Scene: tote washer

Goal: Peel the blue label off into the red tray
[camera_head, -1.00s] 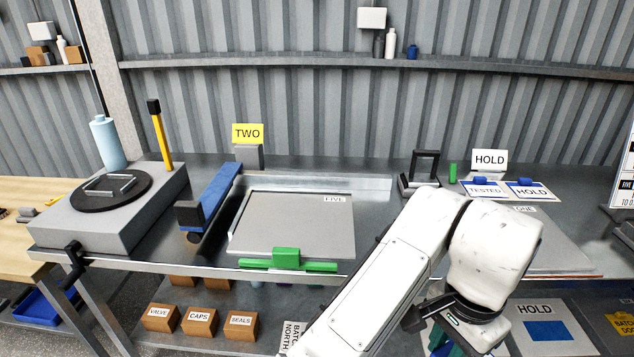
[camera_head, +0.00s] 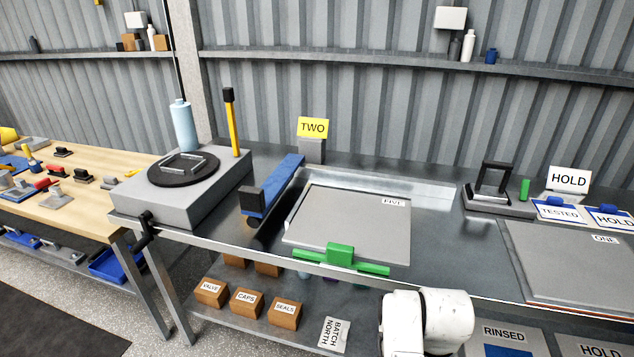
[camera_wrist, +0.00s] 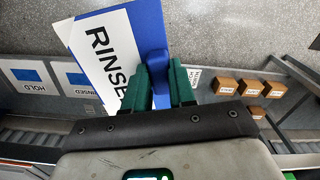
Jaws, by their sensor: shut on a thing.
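My gripper (camera_wrist: 160,88) shows in the wrist view with its green fingers shut on the blue tab of a card. The card is a blue label (camera_wrist: 152,22) with a white panel that reads "RINSE", its end hidden by the fingers. It is held clear above the grey floor. In the head view only white links of my arm show at the bottom, and neither my gripper nor the held label is in sight. I see no red tray for certain in either view.
A grey plate marked FIVE (camera_head: 345,225) lies mid-bench behind a green handle (camera_head: 340,257). Brown boxes (camera_head: 246,303) stand on the lower shelf. Floor is clear at lower left.

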